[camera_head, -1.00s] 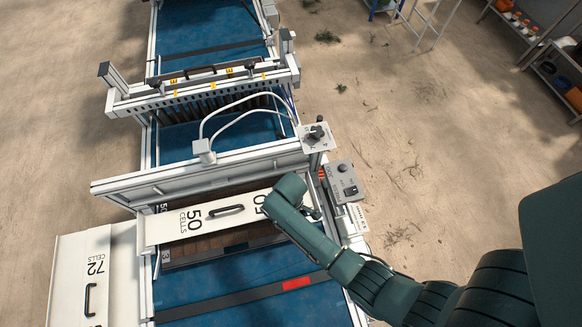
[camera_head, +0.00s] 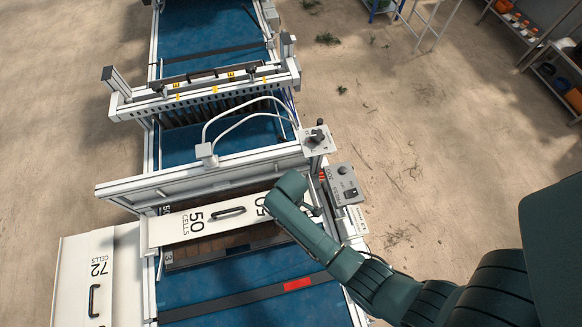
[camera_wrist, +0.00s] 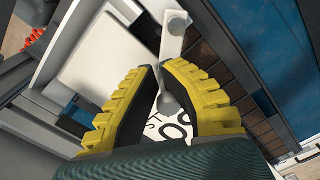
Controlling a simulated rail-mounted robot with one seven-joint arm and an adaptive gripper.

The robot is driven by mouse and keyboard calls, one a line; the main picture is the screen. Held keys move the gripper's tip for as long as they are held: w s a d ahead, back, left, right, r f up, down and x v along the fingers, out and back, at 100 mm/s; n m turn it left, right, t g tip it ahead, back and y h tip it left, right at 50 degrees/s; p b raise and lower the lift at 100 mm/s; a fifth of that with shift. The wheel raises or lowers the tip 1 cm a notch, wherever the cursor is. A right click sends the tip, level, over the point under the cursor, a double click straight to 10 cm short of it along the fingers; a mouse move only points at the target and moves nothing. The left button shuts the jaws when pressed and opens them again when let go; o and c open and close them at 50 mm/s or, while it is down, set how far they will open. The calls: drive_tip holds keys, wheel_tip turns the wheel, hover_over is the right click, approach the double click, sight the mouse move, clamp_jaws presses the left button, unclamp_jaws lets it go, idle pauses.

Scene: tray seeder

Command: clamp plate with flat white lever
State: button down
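A white plate marked "50 CELLS" (camera_head: 172,231) with a black handle lies across the blue conveyor, in front of a grey crossbar. In the head view my wrist covers its right end and hides my gripper and the lever. In the wrist view my gripper (camera_wrist: 159,69) has its yellow-ribbed fingers close together, with a narrow gap between the tips. Black print on the plate (camera_wrist: 178,141) shows below the ball.
A second white plate marked "72 CELLS" (camera_head: 71,277) rests at the left of the conveyor. A grey control box (camera_head: 341,183) with a knob stands close to the right of my wrist. The grey crossbar (camera_head: 215,172) and a cable lie just behind the plate.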

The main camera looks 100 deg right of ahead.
drive_tip(key=r, duration=0.1)
drive_tip(key=w+d+r+p, duration=0.1)
drive_tip(key=r, duration=0.1)
drive_tip(key=shift+w+d+r, duration=0.2)
drive_tip(key=shift+w+d, duration=0.1)
drive_tip(key=shift+d, duration=0.05)
drive_tip(key=r+p, duration=0.2)
drive_tip(key=p, duration=0.1)
drive_tip(key=r+p, duration=0.1)
drive_tip(key=shift+s+a+r, duration=0.25)
